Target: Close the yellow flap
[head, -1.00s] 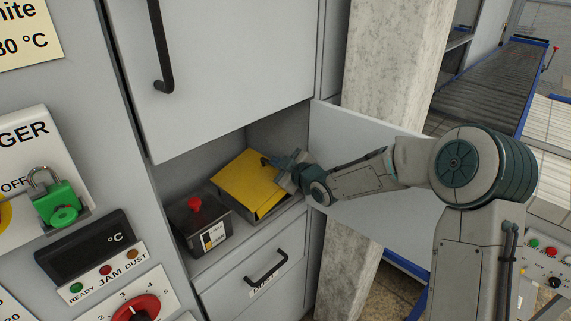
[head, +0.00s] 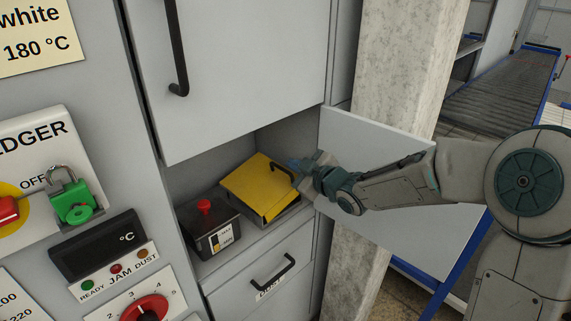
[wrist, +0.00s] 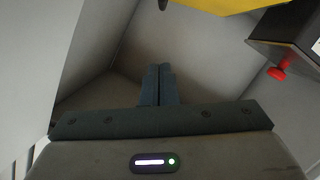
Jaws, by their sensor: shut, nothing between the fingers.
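The yellow flap (head: 257,184) is the lid of a low grey box inside an open compartment of the grey cabinet. It lies slanted over the box, with a dark handle (head: 284,171) at its right side. In the wrist view only an edge of the yellow flap (wrist: 222,4) shows at the top. My gripper (head: 296,165) is in the compartment at the right of the flap, close to the handle; I cannot tell if they touch. In the wrist view the fingers of my gripper (wrist: 157,84) are together and empty, pointing at the compartment's back.
A dark box with a red knob (head: 204,206) stands left of the flap. The open cabinet door (head: 420,190) is behind my arm on the right. A closed door hangs above, and a drawer with a black handle (head: 272,268) is below.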

